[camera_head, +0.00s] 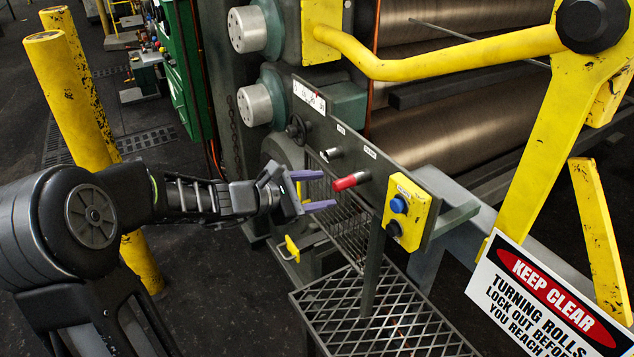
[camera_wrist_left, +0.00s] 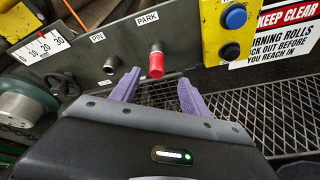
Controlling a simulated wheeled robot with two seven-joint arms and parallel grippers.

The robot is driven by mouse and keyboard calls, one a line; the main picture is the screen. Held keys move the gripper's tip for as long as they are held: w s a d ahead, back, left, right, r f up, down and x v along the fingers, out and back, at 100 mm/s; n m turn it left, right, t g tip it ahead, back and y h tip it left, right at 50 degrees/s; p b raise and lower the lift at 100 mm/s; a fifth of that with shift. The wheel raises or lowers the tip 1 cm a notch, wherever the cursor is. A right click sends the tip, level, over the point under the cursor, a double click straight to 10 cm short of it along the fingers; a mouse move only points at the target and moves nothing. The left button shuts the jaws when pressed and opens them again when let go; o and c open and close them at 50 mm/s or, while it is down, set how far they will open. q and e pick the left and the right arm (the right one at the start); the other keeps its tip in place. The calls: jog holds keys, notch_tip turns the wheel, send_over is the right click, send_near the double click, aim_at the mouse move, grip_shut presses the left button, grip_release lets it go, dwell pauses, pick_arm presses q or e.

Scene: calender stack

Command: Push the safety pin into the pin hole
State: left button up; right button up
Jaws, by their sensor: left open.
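The safety pin (camera_head: 350,181) has a red grip and sits in the socket under the PARK label on the grey panel, sticking out toward my gripper. It also shows in the left wrist view (camera_wrist_left: 156,65). The pin hole (camera_head: 331,153) is a metal bushing under the PIN label, left of the safety pin; it also shows in the left wrist view (camera_wrist_left: 112,63). My left gripper (camera_head: 327,190) is open and empty, its purple fingers pointing at the panel. In the left wrist view the red grip appears between and just beyond the fingertips (camera_wrist_left: 158,78). My right gripper is not in view.
A yellow button box (camera_head: 407,212) with blue and black buttons is right of the safety pin. A handwheel (camera_head: 296,128) and number scale are at left. Large rolls (camera_head: 440,115) lie behind the panel. A mesh platform (camera_head: 385,320) is below, and a KEEP CLEAR sign (camera_head: 545,300) hangs right.

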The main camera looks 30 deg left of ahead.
aim_at(336, 183)
pick_arm(q)
jog(key=shift+a+r, duration=0.15)
jog(key=shift+r, duration=0.3)
jog(key=shift+w, duration=0.1)
jog(key=shift+p+x, duration=0.55)
jog(key=shift+x, duration=3.4)
jog(key=shift+c, duration=0.5)
grip_shut()
